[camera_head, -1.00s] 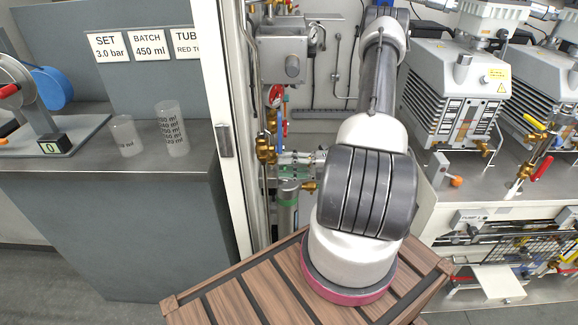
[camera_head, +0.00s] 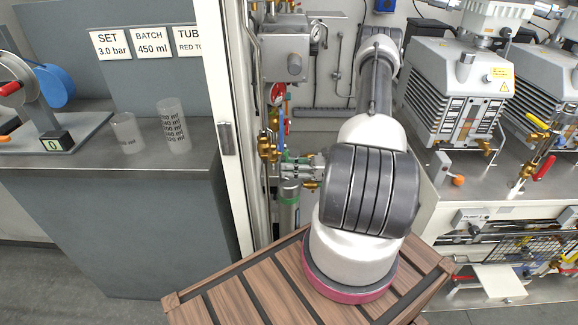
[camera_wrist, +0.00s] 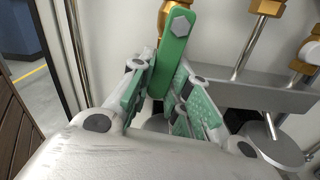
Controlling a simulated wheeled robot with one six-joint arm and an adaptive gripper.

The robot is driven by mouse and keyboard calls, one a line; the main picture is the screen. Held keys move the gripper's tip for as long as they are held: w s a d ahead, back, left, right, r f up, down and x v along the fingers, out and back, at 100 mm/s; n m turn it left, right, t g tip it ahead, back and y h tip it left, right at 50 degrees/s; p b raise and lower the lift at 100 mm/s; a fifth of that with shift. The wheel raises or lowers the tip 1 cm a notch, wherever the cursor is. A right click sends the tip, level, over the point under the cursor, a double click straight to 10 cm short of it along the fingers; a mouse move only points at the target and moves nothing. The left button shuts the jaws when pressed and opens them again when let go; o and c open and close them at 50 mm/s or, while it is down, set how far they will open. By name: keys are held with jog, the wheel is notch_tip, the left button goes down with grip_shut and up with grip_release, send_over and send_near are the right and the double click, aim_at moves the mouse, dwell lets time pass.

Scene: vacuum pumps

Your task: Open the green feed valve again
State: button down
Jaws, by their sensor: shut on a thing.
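The green feed valve's lever (camera_wrist: 176,52) shows in the wrist view, a flat green handle with a hex bolt near its top. It hangs below a brass fitting (camera_wrist: 166,8) and slants down to the left. My gripper (camera_wrist: 158,95) has its green-padded fingers on both sides of the lever's lower end and is shut on it. In the head view my gripper (camera_head: 298,168) reaches left to the brass pipework (camera_head: 268,146) inside the cabinet. The lever's lower tip is hidden between the fingers.
A white cabinet post (camera_head: 222,110) stands left of my gripper. A grey regulator box (camera_head: 284,58) hangs above it, and a cylinder (camera_head: 289,208) stands below. Vacuum pumps (camera_head: 455,90) stand on the right. In the wrist view, a metal rail (camera_wrist: 250,92) lies right of the fingers.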

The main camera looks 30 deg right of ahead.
jog(key=c, duration=1.7)
grip_release()
jog(key=shift+w+d+n, duration=0.25)
jog(key=shift+w+n, duration=0.05)
jog(key=shift+n, duration=0.5)
jog(key=shift+c, duration=0.2)
jog(key=o, duration=0.4)
jog(key=shift+s+d, duration=0.1)
jog(key=shift+v, duration=0.85)
jog(key=shift+v, duration=3)
